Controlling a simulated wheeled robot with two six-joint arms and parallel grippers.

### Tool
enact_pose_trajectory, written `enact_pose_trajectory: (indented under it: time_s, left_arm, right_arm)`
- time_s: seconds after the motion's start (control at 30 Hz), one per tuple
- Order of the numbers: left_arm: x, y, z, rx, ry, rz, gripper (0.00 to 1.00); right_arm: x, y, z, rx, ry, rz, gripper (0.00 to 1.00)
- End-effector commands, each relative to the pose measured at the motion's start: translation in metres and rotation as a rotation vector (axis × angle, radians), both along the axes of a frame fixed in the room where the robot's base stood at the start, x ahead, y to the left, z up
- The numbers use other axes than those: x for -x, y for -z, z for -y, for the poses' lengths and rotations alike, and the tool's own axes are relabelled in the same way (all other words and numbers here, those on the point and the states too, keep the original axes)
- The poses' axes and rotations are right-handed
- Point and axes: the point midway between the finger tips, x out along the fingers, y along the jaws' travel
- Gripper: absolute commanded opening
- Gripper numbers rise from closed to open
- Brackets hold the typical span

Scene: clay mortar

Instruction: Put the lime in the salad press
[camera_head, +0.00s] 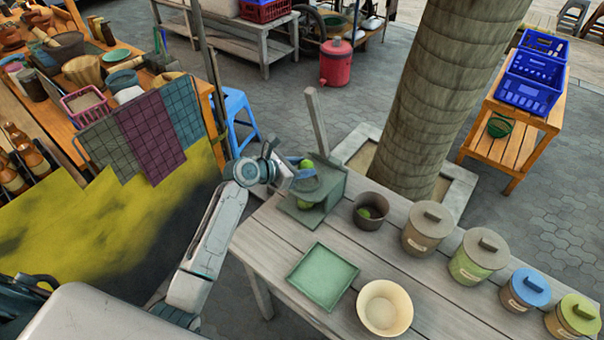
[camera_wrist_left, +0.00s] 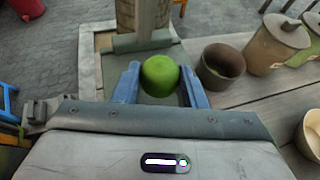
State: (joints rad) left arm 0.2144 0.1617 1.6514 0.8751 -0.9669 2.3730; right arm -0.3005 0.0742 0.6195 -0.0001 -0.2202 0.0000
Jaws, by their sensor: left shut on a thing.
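My left gripper (camera_head: 303,173) is shut on a green lime (camera_head: 307,164). In the left wrist view the lime (camera_wrist_left: 159,76) sits between the two blue fingers (camera_wrist_left: 160,84). The gripper is over the grey-green salad press (camera_head: 335,183), which stands at the far left end of the wooden table with its handle (camera_head: 317,122) raised. The gripper and wrist hide part of the press. A dark pot (camera_head: 371,222) right of the press holds something green. My right gripper is not in view.
A square green tray (camera_head: 323,276) and a cream bowl (camera_head: 385,307) are nearer on the table (camera_head: 432,305). Several lidded canisters (camera_head: 427,228) line the right side. A thick tree trunk (camera_head: 428,100) rises just behind the table.

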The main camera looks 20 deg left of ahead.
Motion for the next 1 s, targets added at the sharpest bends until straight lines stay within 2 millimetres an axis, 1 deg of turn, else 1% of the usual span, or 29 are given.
enact_pose_trajectory:
  time_s: [0.03,0.1,0.2,0.6,0.63,0.7,0.73,0.9,1.0]
  left_arm:
    - [0.002,0.01,0.001,0.003,-0.001,-0.01,0.12]
    - [0.002,0.021,0.002,0.003,-0.001,-0.008,0.12]
    - [0.002,0.031,0.002,0.002,0.0,-0.006,0.12]
    - [0.002,0.037,0.002,0.002,0.0,-0.004,0.12]
    - [0.002,0.037,0.002,0.002,0.0,-0.004,0.44]
    - [0.002,0.037,0.002,0.002,0.0,-0.004,0.58]
    - [0.002,0.037,0.002,0.002,0.0,-0.004,0.6]
    - [0.002,0.037,0.002,0.001,0.0,-0.003,0.6]
    - [0.002,0.033,0.001,0.001,0.0,-0.003,0.6]
  right_arm:
    - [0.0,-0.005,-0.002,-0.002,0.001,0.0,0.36]
    - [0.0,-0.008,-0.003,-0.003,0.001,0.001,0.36]
    - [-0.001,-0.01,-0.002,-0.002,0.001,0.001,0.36]
    - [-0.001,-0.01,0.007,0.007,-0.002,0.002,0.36]
    - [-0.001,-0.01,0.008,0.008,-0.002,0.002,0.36]
    - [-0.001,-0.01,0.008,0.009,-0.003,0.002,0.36]
    - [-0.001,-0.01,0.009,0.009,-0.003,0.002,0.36]
    - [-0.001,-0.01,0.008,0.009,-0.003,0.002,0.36]
    - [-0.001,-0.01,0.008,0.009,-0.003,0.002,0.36]
